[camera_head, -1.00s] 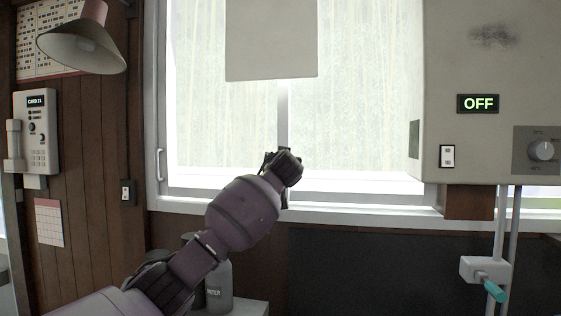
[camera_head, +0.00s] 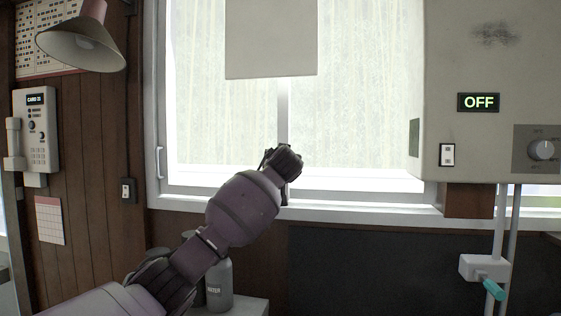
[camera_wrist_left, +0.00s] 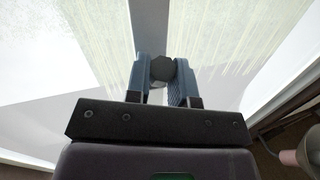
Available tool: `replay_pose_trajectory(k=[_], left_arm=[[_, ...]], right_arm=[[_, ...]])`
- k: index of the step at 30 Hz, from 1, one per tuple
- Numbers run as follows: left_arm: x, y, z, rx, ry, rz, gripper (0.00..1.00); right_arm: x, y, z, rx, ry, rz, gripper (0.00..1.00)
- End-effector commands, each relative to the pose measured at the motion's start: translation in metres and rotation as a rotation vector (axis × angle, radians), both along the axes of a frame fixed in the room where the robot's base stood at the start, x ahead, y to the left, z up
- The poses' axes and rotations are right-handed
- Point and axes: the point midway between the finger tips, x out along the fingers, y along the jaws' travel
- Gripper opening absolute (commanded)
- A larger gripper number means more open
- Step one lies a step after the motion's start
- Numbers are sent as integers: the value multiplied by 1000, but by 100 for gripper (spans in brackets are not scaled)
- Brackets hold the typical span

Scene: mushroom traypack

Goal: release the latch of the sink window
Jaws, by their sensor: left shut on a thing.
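The sink window (camera_head: 220,100) stands ahead of me, with a pale frame and a vertical middle bar (camera_head: 283,110). My left arm reaches up to the lower part of that bar in the head view. In the left wrist view my left gripper (camera_wrist_left: 162,80) is shut on a small dark latch knob (camera_wrist_left: 162,68) at the middle bar (camera_wrist_left: 149,25). The knob sits between the two blue fingers. In the head view my own wrist hides the latch and fingertips. My right gripper is not in view.
A wall box with an OFF sign (camera_head: 478,102) stands at the right, with a teal-handled lever (camera_head: 494,290) below it. A grey bottle (camera_head: 219,287) stands below my left arm. A lamp (camera_head: 82,45) and a wall phone (camera_head: 36,130) are at the left.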

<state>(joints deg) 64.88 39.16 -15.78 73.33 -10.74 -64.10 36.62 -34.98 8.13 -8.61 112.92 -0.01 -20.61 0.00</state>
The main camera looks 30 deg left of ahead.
Motion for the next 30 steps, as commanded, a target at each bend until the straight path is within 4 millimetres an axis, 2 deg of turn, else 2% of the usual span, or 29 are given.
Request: replay_pose_trajectory(k=[7,21,30], left_arm=[[-3,-2,6,-37,133,-1,0],[-11,-4,22,-145,551,-2,0],[-13,-5,29,-192,733,-2,0]], right_arm=[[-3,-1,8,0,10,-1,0],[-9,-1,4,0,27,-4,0],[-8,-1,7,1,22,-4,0]])
